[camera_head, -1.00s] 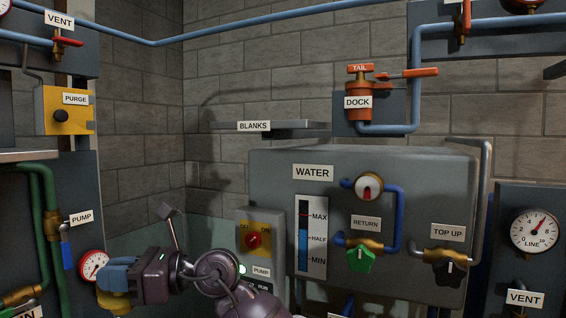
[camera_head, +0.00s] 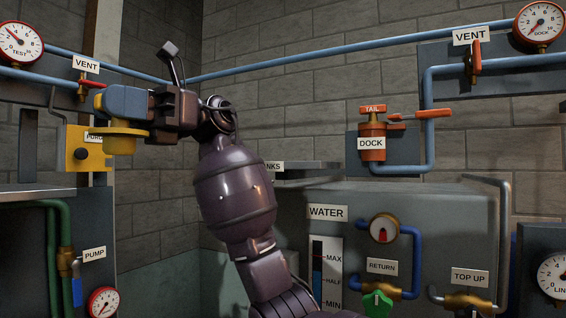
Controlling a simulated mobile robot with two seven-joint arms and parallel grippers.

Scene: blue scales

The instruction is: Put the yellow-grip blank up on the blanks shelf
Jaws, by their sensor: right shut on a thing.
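My right gripper (camera_head: 122,108) is in the left part of the head view, at the end of my raised arm. It is shut on the yellow-grip blank (camera_head: 122,140), whose yellow round part shows below the fingers. The fingers hide part of the blank. The blanks shelf (camera_head: 312,172) is a thin grey ledge on the brick wall, right of my arm. Its label is partly covered by my arm, and the shelf's left end is hidden. The gripper is well left of the shelf and higher in the picture. My left gripper is not in view.
The grey water tank (camera_head: 450,200) stands below and right of the shelf. The orange dock valve (camera_head: 372,140) and blue pipe (camera_head: 430,120) are right of the shelf. Bare wall lies above the shelf.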

